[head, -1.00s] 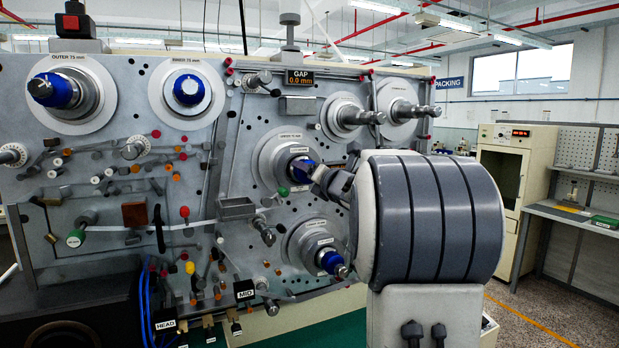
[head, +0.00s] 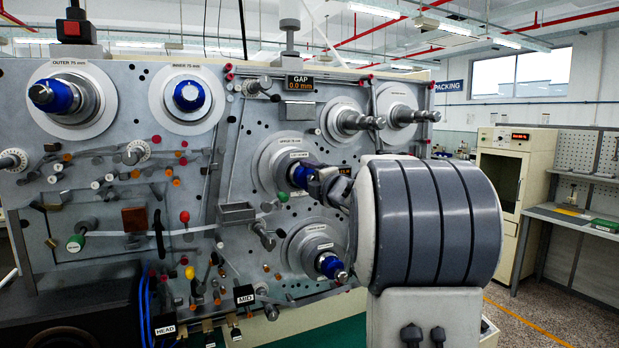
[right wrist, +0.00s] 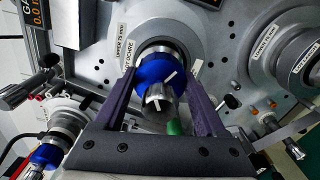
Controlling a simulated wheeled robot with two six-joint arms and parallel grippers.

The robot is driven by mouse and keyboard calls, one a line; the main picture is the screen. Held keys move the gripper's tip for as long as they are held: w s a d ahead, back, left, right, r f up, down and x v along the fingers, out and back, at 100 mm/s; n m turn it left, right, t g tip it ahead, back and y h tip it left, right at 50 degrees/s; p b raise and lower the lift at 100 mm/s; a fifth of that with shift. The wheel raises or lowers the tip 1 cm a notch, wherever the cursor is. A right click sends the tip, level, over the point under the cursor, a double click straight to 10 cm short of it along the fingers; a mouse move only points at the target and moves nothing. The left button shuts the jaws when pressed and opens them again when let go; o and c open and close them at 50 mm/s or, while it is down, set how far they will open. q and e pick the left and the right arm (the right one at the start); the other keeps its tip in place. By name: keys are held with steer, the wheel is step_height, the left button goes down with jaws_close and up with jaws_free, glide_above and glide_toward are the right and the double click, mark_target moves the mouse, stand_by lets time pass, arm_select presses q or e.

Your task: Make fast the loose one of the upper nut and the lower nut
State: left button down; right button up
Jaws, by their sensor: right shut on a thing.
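The upper nut (right wrist: 153,70) is blue with a white mark and sits on the upper spindle, around a metal shaft end that has a white mark of its own. My right gripper (right wrist: 160,88) has its two dark fingers on either side of this nut and is shut on it. In the head view my right gripper (head: 318,182) covers much of the upper nut (head: 300,175). The lower nut (head: 330,266) is blue, on the lower spindle below, and nothing touches it. My left gripper is not in view.
The grey panel carries the outer spindle (head: 55,95), the inner spindle (head: 189,95) and several rollers and levers. A green knob (head: 283,197) is close beside the upper spindle. The gap display (head: 300,82) reads 0.0 mm. My right arm hides part of the panel's right side.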

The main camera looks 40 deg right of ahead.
steer(key=shift+m, duration=0.3)
steer(key=o, duration=1.3)
steer(key=shift+s, duration=0.15)
steer(key=shift+s+f, duration=0.1)
steer(key=shift+s, duration=0.25)
steer(key=b+v, duration=0.3)
steer(key=v, duration=0.6)
steer(key=shift+s+a, duration=0.2)
steer(key=shift+s, duration=0.05)
